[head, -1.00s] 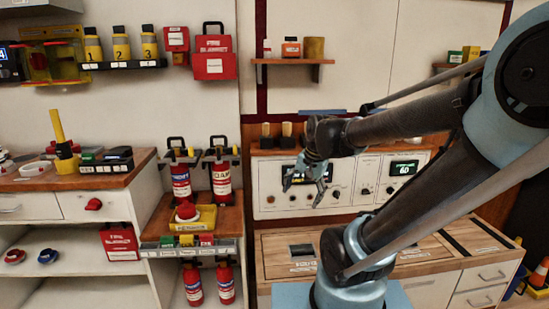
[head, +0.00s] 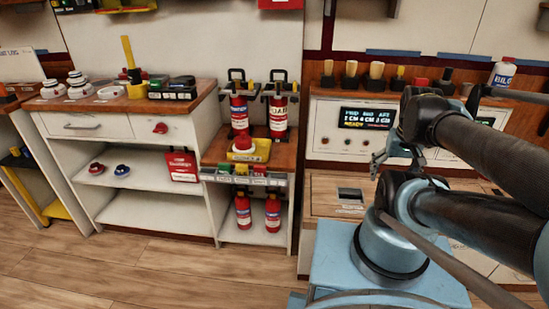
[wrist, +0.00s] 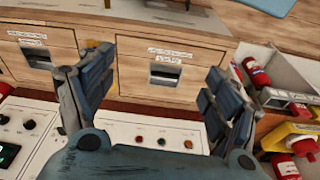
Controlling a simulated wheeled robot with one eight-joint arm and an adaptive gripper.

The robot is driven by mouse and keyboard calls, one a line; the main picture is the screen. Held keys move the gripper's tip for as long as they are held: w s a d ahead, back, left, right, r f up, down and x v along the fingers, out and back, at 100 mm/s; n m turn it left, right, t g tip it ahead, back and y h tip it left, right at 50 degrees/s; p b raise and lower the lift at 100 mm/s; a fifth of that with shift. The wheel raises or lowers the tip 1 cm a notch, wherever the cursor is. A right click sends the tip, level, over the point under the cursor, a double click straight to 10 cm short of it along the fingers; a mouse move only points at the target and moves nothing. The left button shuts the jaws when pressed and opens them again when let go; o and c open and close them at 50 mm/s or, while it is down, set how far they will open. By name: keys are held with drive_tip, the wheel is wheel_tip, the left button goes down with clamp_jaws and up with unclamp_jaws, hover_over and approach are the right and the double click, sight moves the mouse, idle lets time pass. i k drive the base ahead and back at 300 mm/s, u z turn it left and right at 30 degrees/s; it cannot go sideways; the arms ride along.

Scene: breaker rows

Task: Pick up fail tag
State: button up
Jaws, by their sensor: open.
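No tag readable as the fail tag shows. A grey tray (head: 243,179) with white labels runs along the front of the small wooden shelf in the head view. It holds small coloured pieces, among them a red one (head: 258,171); their labels are too small to read. A labelled grey tray (wrist: 288,99) also shows at the right edge of the wrist view. My gripper (wrist: 160,66) is open and empty, with its fingers wide apart in the wrist view. In the head view my gripper (head: 379,160) is in front of the control panel, right of the tray.
Red extinguishers (head: 240,113) stand behind the tray, and a red button on a yellow base (head: 249,150) sits just above it. The control panel (head: 335,139) and a wooden counter (head: 322,197) are near my arm. The floor (head: 150,265) at the front left is clear.

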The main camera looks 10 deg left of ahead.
sight(258, 170)
drive_tip(key=u, duration=0.05)
drive_tip(key=k, duration=1.5)
drive_tip(key=u, duration=0.8)
drive_tip(key=i, duration=1.05)
drive_tip(key=z, duration=0.05)
